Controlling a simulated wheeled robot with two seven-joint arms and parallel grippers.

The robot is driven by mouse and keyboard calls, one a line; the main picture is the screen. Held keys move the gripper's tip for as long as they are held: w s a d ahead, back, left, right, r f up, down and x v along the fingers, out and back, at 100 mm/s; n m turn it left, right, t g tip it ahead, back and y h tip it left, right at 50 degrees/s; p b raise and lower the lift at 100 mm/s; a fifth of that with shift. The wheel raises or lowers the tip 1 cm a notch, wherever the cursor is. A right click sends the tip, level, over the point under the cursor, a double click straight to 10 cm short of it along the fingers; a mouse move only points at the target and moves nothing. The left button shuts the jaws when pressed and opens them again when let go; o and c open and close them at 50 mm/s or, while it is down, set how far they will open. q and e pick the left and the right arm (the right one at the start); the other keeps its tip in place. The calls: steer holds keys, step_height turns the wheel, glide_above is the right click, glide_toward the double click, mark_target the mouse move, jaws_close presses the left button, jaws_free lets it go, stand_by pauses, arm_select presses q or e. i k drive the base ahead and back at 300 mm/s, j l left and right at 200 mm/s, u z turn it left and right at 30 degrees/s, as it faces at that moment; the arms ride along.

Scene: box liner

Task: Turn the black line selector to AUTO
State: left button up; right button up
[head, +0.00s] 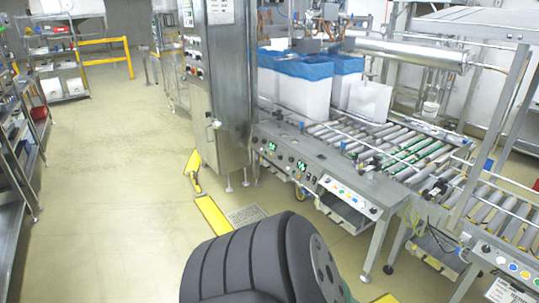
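The black line selector cannot be singled out at this size. Small dark knobs and buttons show on the control face of the tall steel cabinet (232,75). More knobs and green-lit displays show on the sloped front panel (318,165) of the roller conveyor. The lettering is too small to read, so no AUTO mark or selector position can be told. Neither of my grippers is in view. A dark grey ribbed part fills the bottom middle and hides the floor and part of the area before the conveyor.
White boxes with blue liners (304,92) stand on the conveyor (405,150). A second button panel (510,262) is at the lower right. Yellow floor guards (212,215) lie by the cabinet foot. Shelving (12,125) lines the left edge. The floor (105,170) between is clear.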

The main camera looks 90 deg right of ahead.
mark_target(486, 248)
steer(key=z, duration=4.75)
